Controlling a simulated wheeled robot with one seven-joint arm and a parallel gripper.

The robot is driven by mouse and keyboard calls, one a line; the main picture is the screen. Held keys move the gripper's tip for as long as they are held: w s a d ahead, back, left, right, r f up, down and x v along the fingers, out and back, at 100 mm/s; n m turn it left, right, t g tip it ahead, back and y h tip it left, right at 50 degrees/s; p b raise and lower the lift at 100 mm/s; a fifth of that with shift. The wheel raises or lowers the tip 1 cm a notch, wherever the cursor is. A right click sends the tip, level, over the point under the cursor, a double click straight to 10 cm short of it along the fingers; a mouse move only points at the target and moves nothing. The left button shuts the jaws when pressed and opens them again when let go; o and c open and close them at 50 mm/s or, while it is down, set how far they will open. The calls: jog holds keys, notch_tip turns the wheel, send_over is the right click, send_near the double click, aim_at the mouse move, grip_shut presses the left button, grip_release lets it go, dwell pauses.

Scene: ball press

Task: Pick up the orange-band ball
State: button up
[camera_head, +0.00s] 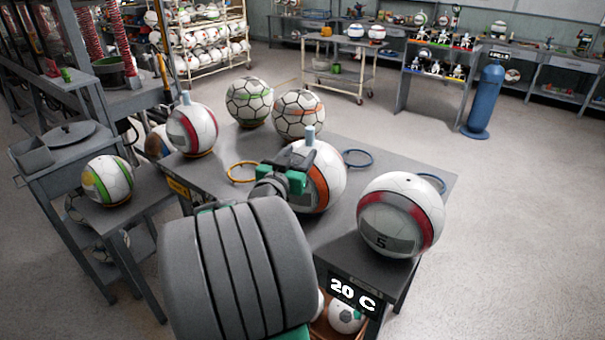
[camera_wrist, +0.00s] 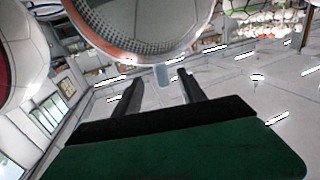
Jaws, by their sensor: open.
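The orange-band ball (camera_head: 326,172) is white with a broad orange stripe and a pale blue plug (camera_head: 309,134) on top. It sits on the grey table, partly hidden by my arm. My gripper (camera_head: 292,163), with green parts, is in front of its left side. In the wrist view the ball's underside and orange band (camera_wrist: 142,58) fill the top. My gripper's two dark fingers (camera_wrist: 160,77) are apart, with a small pale blue piece (camera_wrist: 162,76) showing between their tips. The ball is not between the fingers. I cannot tell whether the gripper touches it.
A red-band ball (camera_head: 401,214) is close on the right; another with a plug (camera_head: 192,129) is at left. Green-lined (camera_head: 249,101) and orange-lined (camera_head: 299,114) balls stand behind. Empty rings (camera_head: 242,172) lie on the grey table (camera_head: 342,236). A "20 C" sign (camera_head: 353,292) hangs in front.

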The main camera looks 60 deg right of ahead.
aim_at(309, 141)
jog(key=shift+w+d+r, duration=0.1)
jog(key=shift+w+d, duration=0.05)
jog(key=shift+d, duration=0.05)
jog(key=d+p, duration=0.1)
jog(key=d, duration=0.1)
jog(key=d+p, duration=0.1)
jog(key=d, duration=0.2)
jog(key=d+p, duration=0.2)
jog(key=shift+w+d+r, duration=0.15)
jog(key=shift+w+d, duration=0.05)
jog(key=shift+w, duration=0.05)
jog(key=shift+d, duration=0.15)
grip_shut()
dwell(0.8)
